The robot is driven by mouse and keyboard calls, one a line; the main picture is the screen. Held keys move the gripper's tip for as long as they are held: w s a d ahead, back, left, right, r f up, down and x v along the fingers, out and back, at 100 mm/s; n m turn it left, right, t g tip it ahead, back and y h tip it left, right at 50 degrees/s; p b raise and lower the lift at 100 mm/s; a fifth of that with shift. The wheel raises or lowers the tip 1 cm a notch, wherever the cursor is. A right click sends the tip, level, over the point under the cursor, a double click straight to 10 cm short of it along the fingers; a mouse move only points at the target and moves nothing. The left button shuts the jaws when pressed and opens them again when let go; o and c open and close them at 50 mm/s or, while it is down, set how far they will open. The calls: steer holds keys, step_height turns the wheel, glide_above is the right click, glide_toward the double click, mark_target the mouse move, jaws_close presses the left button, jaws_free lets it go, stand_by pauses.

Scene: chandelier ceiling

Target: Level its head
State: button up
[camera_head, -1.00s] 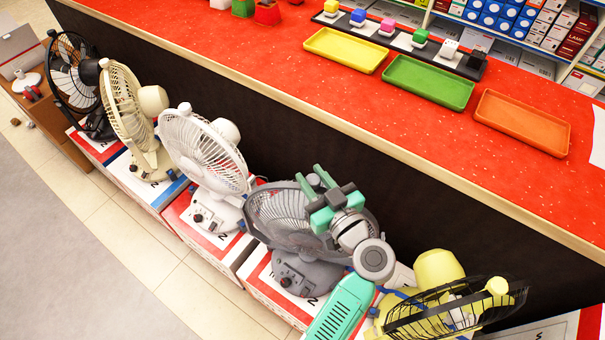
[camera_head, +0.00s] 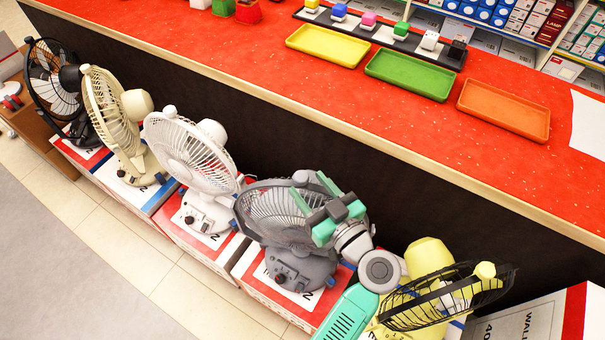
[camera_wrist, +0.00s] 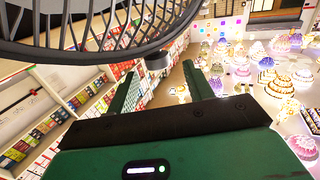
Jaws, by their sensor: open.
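A grey desk fan (camera_head: 265,215) stands on a box, its round caged head tilted back and facing partly up. My gripper (camera_head: 310,186) is at the right side of this head, fingers spread and pointing past its upper rim. In the wrist view, the fan's dark cage (camera_wrist: 100,50) fills the top. A small grey piece (camera_wrist: 157,60) under its rim shows between my two open green fingers (camera_wrist: 160,75), with gaps on both sides. I see no clear contact. My gripper hides part of the cage's right side in the head view.
A white fan (camera_head: 190,155), a cream fan (camera_head: 112,115) and a black fan (camera_head: 50,80) stand to the left. A yellow fan (camera_head: 435,300), tilted far up, stands close on the right. The red counter (camera_head: 250,75) with trays runs behind.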

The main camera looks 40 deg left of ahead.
steer(key=shift+v, duration=2)
steer(key=w+d+r+m+t+h+p, duration=0.2)
steer(key=w+d+r+m+t+h, duration=0.15)
steer(key=r, duration=0.65)
steer(key=w+d+r+m+t+h+p, duration=0.2)
steer(key=d+r+t, duration=0.25)
steer(key=r, duration=0.55)
steer(key=w+d+r+m+t+h+p, duration=0.2)
steer(key=d+r+t+h, duration=0.15)
steer(key=r, duration=0.65)
steer(key=s+d+r+m+t+h+p, duration=0.1)
steer(key=s+d+r+m+t+h, duration=0.25)
steer(key=r, duration=0.45)
steer(key=s+d+r+m+t+h+p, duration=0.1)
steer(key=s+d+r+m+t+h, duration=0.15)
steer(key=s+r, duration=0.4)
steer(key=s+d+r+m+t+h+p, duration=0.2)
steer(key=d+r+m+t+h, duration=0.15)
steer(key=r, duration=0.65)
step_height(320, 180, up, 37)
steer(key=n+y+p, duration=0.1)
steer(key=y+p, duration=0.1)
steer(key=p, duration=3.5)
step_height(320, 180, down, 56)
steer(key=h+b, duration=0.1)
steer(key=b, duration=5.4)
steer(key=shift+w+d+r, duration=0.2)
steer(key=shift+d, duration=0.1)
